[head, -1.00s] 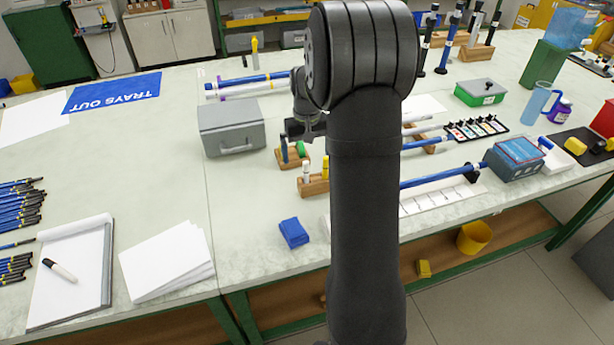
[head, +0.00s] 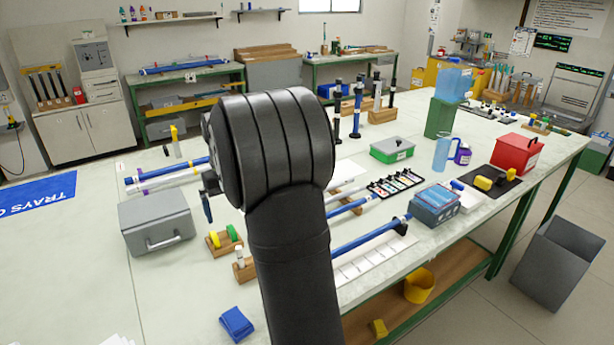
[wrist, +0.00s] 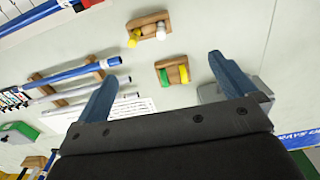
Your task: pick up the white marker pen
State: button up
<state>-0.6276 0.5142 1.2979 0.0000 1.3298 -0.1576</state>
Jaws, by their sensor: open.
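I see no white marker pen on the notepad now, because the notepad is outside both current views. My gripper (wrist: 162,68) shows in the wrist view with its two blue fingers wide apart and nothing between them. It is above the bench, over the area of two small wooden holders. One holder (wrist: 160,35) bears a yellow and a white piece; the other (wrist: 173,78) bears a yellow and a green piece. In the head view my arm hides most of the gripper; one blue finger shows left of the arm.
In the head view a grey box (head: 158,222) stands left of the holders, and a blue cloth (head: 236,324) lies near the front.

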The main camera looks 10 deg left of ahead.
jog(key=c, duration=1.3)
jog(key=f+n, duration=0.3)
jog(key=f, duration=0.1)
jog(key=f+n, duration=0.3)
jog(key=f, duration=0.1)
jog(key=f+n, duration=0.3)
jog(key=f, duration=0.1)
jog(key=shift+w+a+f, duration=0.25)
jog(key=shift+a+f, duration=0.1)
jog(key=shift+f, duration=0.05)
jog(key=shift+s+d+f, duration=0.15)
jog(key=shift+f, duration=1.2)
jog(key=shift+s+d+f, duration=0.1)
jog(key=shift+s+f, duration=0.05)
jog(key=shift+f, duration=1.15)
